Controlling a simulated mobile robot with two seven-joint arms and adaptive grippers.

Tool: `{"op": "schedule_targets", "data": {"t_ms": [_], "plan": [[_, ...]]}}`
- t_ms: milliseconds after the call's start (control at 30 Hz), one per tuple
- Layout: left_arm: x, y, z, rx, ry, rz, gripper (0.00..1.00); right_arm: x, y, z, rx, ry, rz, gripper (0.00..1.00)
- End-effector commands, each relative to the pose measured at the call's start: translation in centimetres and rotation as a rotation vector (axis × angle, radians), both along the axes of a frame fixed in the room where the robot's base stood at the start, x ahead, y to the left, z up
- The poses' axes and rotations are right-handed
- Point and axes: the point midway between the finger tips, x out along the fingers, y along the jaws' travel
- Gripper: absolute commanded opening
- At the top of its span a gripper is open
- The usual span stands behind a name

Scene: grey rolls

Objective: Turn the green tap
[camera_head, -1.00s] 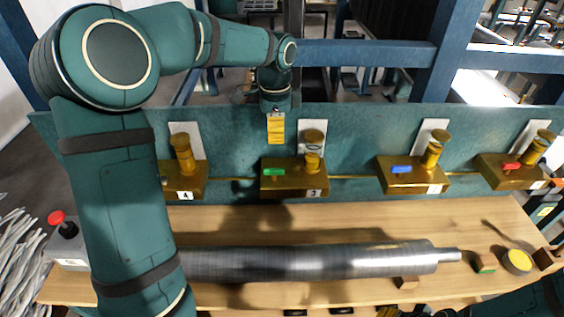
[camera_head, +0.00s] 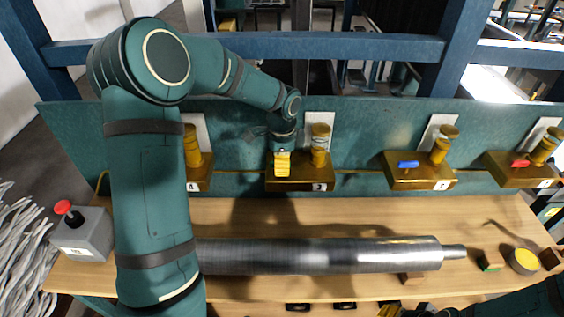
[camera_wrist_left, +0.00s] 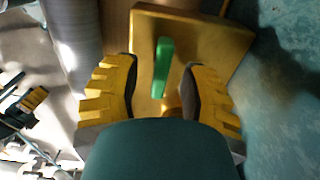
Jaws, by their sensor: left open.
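The green tap handle (camera_wrist_left: 162,66) shows in the left wrist view, on a brass block labelled 3 (camera_head: 300,184). It lies between and just beyond the yellow fingertips of my left gripper (camera_wrist_left: 160,80), which is open and apart from it on both sides. In the head view my left gripper (camera_head: 282,163) is over the brass block, and its fingers hide the green handle there. My right gripper is not clearly seen; only part of an arm shows at the lower right corner.
A blue tap (camera_head: 408,164) and a red tap (camera_head: 521,163) sit on brass blocks to the right. Brass cylinders stand behind them by the teal panel (camera_head: 370,122). A long grey roll (camera_head: 320,256) lies on the wooden bench (camera_head: 350,217). A red button box (camera_head: 84,236) is at left.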

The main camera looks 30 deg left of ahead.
Motion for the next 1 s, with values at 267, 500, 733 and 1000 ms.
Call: {"op": "schedule_targets", "data": {"t_ms": [267,500,733,1000], "plan": [[0.0,0.0,0.02,0.0,0.0,0.0,0.17,-0.01,0.0,0.0,0.0,0.0,0.0,0.47],[0.0,-0.01,0.02,0.0,0.0,0.0,0.0,-0.01,0.0,0.0,0.0,0.0,0.0,0.47],[0.0,-0.04,-0.02,-0.001,0.001,0.015,0.0,-0.01,0.0,-0.06,0.0,0.0,0.0,0.47],[0.05,0.0,-0.1,0.0,0.001,0.132,0.0,0.0,0.02,-0.41,0.0,0.0,0.0,0.47]]}}
